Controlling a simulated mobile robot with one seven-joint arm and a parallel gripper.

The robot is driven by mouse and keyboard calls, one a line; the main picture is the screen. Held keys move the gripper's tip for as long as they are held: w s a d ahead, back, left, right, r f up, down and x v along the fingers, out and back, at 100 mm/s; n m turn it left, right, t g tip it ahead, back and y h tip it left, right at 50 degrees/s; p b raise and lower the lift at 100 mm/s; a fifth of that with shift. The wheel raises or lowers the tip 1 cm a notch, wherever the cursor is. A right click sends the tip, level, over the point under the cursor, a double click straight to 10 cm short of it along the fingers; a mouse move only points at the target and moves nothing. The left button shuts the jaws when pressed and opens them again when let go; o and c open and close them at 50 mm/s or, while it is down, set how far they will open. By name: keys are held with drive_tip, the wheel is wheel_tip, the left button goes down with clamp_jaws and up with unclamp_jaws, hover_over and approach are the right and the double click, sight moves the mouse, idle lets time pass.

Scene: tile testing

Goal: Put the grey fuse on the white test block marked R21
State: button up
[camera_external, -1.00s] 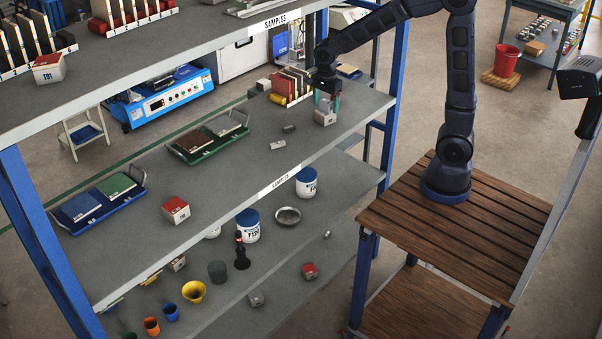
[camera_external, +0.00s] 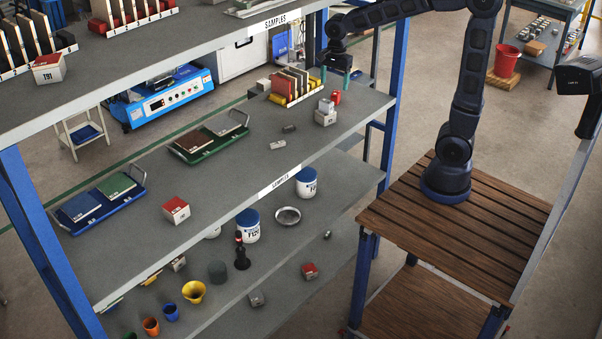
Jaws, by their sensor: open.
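A pale test block (camera_external: 325,118) stands on the middle shelf near its right end; its marking is too small to read, so I cannot confirm R21. A small light-grey piece (camera_external: 325,105), which looks like the grey fuse, sits upright on top of it. A small red piece (camera_external: 336,97) stands right behind it; what it rests on is hidden. My gripper (camera_external: 336,75) is above and behind the block, clear of it. Its teal fingers are apart with nothing between them.
A rack of upright tiles (camera_external: 292,88) stands left of the block. Two small grey pieces lie nearby, one dark (camera_external: 289,128) and one lighter (camera_external: 278,145). Farther left are a green tray (camera_external: 213,147) and a red-topped block (camera_external: 176,210). The upper shelf (camera_external: 190,40) overhangs the left.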

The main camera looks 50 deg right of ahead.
drive_tip(key=s+d+r+n+t, duration=0.1)
drive_tip(key=s+d+n+t, duration=0.1)
drive_tip(key=s+d+n, duration=0.5)
drive_tip(key=s+d+r+n+t, duration=0.1)
drive_tip(key=s+d+n+t, duration=0.1)
drive_tip(key=s+d+n, duration=0.5)
drive_tip(key=s+n, duration=0.2)
drive_tip(key=s, duration=0.4)
drive_tip(key=shift+s+d+r, duration=0.3)
drive_tip(key=shift+s+r, duration=0.05)
drive_tip(key=shift+s, duration=0.05)
